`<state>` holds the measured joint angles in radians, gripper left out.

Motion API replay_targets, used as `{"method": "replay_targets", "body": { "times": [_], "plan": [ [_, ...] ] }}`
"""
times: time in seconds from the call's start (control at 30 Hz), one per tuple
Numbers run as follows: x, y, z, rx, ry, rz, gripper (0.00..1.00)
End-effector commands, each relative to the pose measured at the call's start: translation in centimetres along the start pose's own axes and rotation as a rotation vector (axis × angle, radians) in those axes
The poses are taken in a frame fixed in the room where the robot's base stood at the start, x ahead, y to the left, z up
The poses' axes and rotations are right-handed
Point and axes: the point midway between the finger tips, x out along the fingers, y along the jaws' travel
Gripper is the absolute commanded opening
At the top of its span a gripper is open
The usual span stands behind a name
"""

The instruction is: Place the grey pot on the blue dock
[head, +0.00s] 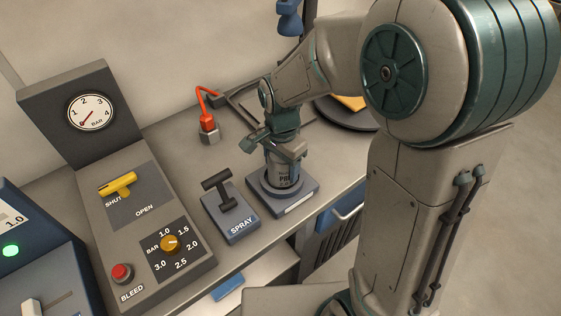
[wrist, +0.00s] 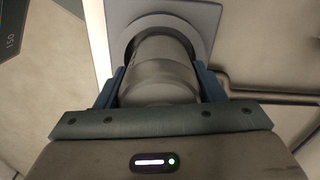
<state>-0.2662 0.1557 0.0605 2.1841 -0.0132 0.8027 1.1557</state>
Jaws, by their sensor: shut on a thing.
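The grey pot (head: 281,174) is an upright cylinder with dark, partly hidden lettering. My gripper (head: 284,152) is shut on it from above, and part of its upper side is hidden. In the wrist view the pot (wrist: 160,70) sits between the two blue fingers of my gripper (wrist: 160,88). The blue dock (head: 300,199) is a square blue-grey block with a round ring on top and a pale strip on its front. The pot's lower end is at the ring; I cannot tell whether it touches. The dock also shows beyond the pot in the wrist view (wrist: 204,18).
A spray lever box (head: 231,213) stands close left of the dock. A red plug with a cable (head: 208,124) is behind it. A panel with a gauge, yellow valve and knob (head: 145,215) fills the left. The bench's front edge (head: 335,202) lies just right of the dock.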

Motion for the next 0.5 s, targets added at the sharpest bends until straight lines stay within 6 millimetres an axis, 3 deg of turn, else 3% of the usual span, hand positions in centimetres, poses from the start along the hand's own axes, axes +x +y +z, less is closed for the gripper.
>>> {"method": "replay_targets", "body": {
  "times": [0.27, 0.3, 0.37, 0.5],
  "plan": [
    [0.39, -0.02, -0.02, 0.0, 0.001, -0.001, 0.3],
    [0.35, -0.01, -0.02, 0.0, 0.001, -0.001, 0.68],
    [0.29, 0.0, -0.01, 0.0, 0.0, -0.001, 0.85],
    [0.28, 0.0, -0.02, 0.0, 0.0, 0.0, 0.85]
  ]
}}
